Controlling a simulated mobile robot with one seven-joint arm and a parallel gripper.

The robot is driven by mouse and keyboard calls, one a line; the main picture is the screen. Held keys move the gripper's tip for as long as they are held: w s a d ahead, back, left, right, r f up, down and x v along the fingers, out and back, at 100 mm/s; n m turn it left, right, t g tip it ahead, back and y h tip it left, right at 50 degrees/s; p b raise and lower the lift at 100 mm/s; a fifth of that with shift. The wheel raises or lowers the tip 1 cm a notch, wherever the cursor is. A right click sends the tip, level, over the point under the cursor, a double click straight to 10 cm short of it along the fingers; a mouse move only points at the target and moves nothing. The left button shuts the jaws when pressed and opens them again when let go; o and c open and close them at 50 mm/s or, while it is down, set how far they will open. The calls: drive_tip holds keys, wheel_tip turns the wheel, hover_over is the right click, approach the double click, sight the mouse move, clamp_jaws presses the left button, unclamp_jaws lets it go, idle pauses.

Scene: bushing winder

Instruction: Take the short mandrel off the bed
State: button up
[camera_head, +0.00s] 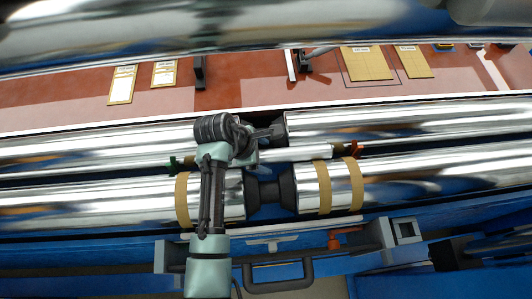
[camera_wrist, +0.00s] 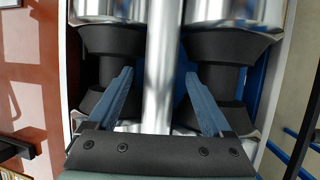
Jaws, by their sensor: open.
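The short mandrel (camera_head: 305,153) is a thin silver tube lying lengthwise in the gap between the two rows of large shiny rollers. A green part shows near its left end and an orange-red one near its right end. In the wrist view the mandrel (camera_wrist: 160,55) runs up the middle of the picture. My gripper (camera_wrist: 160,75) is open, with one blue finger on each side of the tube and space to both. I cannot tell whether the fingertips reach down to its level. In the head view my arm hides part of the mandrel's left half.
The rear roller (camera_head: 400,122) and front roller (camera_head: 420,178) flank the gap closely. Dark necks (camera_head: 268,190) join the roller sections. A large shiny cylinder (camera_head: 230,25) crosses the top of the head view. A dark handle (camera_head: 280,275) stands at the front.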

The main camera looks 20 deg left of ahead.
drive_tip(key=shift+f, duration=0.15)
clamp_jaws()
idle(0.4)
idle(1.0)
